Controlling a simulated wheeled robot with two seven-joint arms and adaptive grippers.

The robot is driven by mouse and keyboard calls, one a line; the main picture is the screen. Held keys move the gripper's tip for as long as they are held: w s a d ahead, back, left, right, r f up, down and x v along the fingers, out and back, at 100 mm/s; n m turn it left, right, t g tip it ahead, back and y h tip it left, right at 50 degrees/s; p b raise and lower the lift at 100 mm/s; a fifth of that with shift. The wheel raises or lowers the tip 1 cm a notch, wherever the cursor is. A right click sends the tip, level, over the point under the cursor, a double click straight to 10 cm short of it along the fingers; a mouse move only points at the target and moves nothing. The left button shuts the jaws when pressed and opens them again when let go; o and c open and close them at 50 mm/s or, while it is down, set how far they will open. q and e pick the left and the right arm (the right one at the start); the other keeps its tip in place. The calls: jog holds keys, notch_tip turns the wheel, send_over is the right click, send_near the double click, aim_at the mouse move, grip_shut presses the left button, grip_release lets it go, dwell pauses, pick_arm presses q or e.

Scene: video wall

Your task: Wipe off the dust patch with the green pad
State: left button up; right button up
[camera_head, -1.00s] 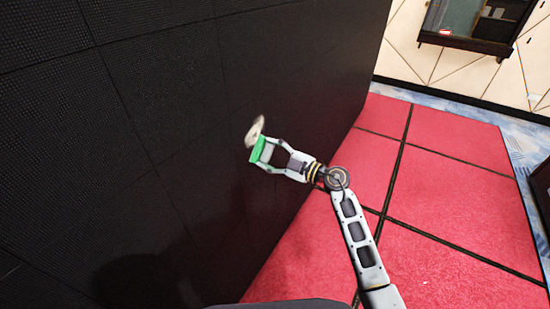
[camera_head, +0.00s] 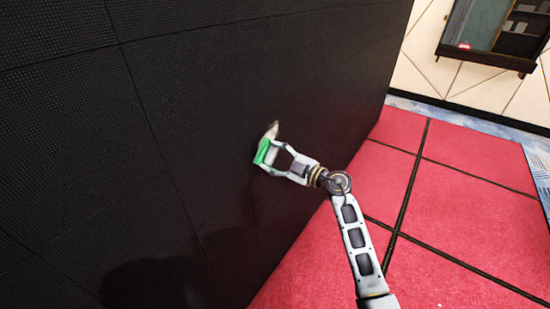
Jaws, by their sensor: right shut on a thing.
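The green pad (camera_head: 262,152) is between the fingertips of my right gripper (camera_head: 268,157), which is shut on it. The pad is at the black video wall (camera_head: 190,110); I cannot tell whether it presses on the surface. A small pale, greyish dust patch (camera_head: 272,130) shows on the wall right at the pad's upper end. The pad and fingers may hide part of the patch. My left gripper is not in view.
The black wall is made of large panels with thin seams and fills the left side. A red tiled floor (camera_head: 455,215) with dark joints lies to the right and looks clear.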

jog(key=shift+p+x, duration=0.5)
jog(key=shift+x, duration=0.5)
dwell(0.9)
jog(key=shift+w+d, duration=0.1)
jog(key=shift+w+d, duration=0.6)
jog(key=shift+w, duration=0.15)
jog(key=shift+w+d+p, duration=0.3)
jog(key=shift+w+d, duration=0.3)
jog(key=shift+w, duration=0.15)
jog(key=shift+w+d, duration=0.55)
jog(key=shift+w, duration=0.3)
jog(key=shift+w+d, duration=0.5)
jog(key=shift+w, duration=0.3)
jog(key=shift+w+d+b, duration=0.15)
jog(key=shift+w+d, duration=0.45)
jog(key=shift+w, duration=0.25)
jog(key=shift+w+d+b, duration=0.15)
jog(key=shift+w+d, duration=0.45)
jog(key=shift+w, duration=0.2)
